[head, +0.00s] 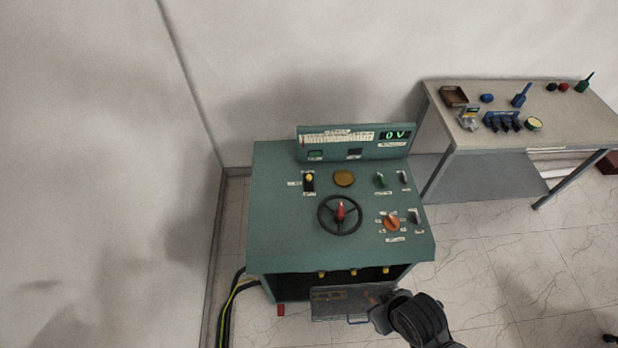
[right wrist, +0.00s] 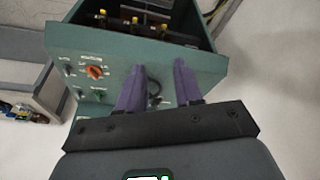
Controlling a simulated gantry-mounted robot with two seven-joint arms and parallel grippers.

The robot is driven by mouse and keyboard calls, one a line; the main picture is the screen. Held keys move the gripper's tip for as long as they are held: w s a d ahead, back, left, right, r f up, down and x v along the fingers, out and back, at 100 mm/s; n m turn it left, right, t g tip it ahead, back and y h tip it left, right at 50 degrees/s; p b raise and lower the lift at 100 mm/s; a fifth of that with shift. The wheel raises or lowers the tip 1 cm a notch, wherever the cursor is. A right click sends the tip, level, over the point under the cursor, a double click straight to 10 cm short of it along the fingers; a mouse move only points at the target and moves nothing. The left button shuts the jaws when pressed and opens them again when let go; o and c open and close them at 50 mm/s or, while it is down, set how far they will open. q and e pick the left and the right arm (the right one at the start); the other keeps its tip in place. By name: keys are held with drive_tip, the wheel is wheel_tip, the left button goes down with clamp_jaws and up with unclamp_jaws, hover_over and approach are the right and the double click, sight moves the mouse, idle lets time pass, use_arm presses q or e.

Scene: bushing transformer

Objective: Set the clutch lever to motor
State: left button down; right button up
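The teal control console (head: 275,235) stands against the wall. Its labels are too small to read, so I cannot tell which control is the clutch lever. A yellow-tipped black lever (head: 309,180) is on the left of the top, and a red-knobbed part (head: 340,211) stands in the middle of the black handwheel (head: 322,224). My right arm shows over the console's front, its fingertips not clear there. In the right wrist view my right gripper (right wrist: 160,78) is open, its two purple fingers apart in front of the console top, with dark parts behind the gap. My left gripper is out of view.
An orange rotary knob (head: 392,223), a green switch (head: 380,180) and a brass disc (head: 344,178) share the panel. The display (head: 395,135) reads 0 V. An open front flap (head: 335,304) sits below. A workbench (head: 490,138) with small parts stands right.

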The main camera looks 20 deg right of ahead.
drive_tip(key=shift+w+f, duration=0.2)
drive_tip(key=shift+w, duration=0.05)
drive_tip(key=shift+c, duration=1.1)
drive_tip(key=w+a+f+n+t+b, duration=0.1)
drive_tip(key=w+f+n+b, duration=0.1)
drive_tip(key=w+b, duration=0.1)
drive_tip(key=w+a+f+n+b, duration=0.2)
drive_tip(key=w+n+b, duration=0.1)
drive_tip(key=w+a+f+n+t+b, duration=0.1)
drive_tip(key=w+f+n+b, duration=0.1)
drive_tip(key=w+n+b, duration=0.1)
drive_tip(key=shift+w+a+t+y, duration=0.3)
drive_tip(key=shift+a, duration=0.1)
clamp_jaws()
drive_tip(key=w+a+f+n+t+h+b, duration=0.15)
drive_tip(key=w+f+n+b, duration=0.25)
drive_tip(key=w+n+b, duration=0.45)
drive_tip(key=w+f+n+t+b, duration=0.3)
drive_tip(key=w+f+n+b, duration=0.1)
drive_tip(key=w+n+b, duration=0.4)
drive_tip(key=w+d+n+t+h+b, duration=0.1)
drive_tip(key=w+d+n+t+b, duration=0.1)
drive_tip(key=w+d+n+b, duration=0.3)
drive_tip(key=w+n+b, duration=0.1)
drive_tip(key=w+n, duration=0.2)
drive_tip(key=shift+w+f, duration=0.25)
drive_tip(key=shift+w, duration=0.05)
drive_tip(key=shift+n+t, duration=0.25)
